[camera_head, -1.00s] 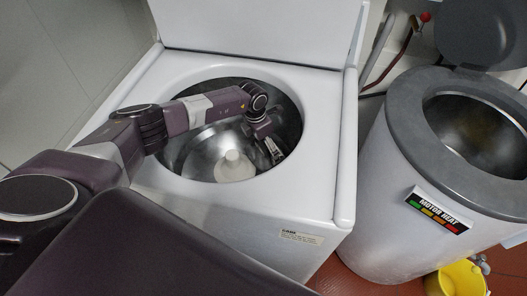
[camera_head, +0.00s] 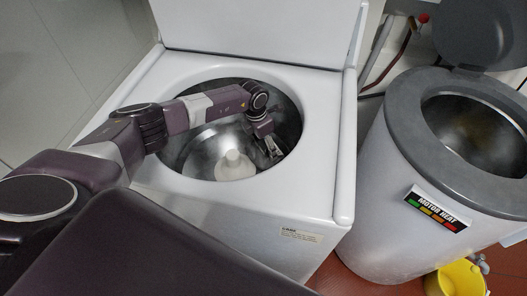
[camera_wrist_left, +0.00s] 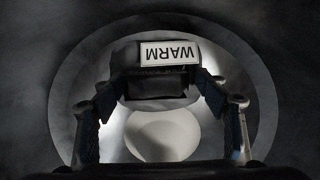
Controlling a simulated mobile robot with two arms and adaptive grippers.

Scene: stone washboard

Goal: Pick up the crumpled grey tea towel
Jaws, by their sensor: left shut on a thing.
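My left gripper (camera_head: 273,150) reaches down inside the open tub (camera_head: 196,152) of the white top-loading washer, at its right side. The gripper is shut on this thing. No towel shows clearly in the head view. My right gripper is not in view.
A pale agitator (camera_head: 235,165) stands in the middle of the tub. The washer's white rim (camera_head: 318,150) surrounds the opening, with its raised lid (camera_head: 260,30) behind. At the right stand a grey-topped drum (camera_head: 400,110) marked "MOTOR HEAT" and a yellow bucket (camera_head: 458,280).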

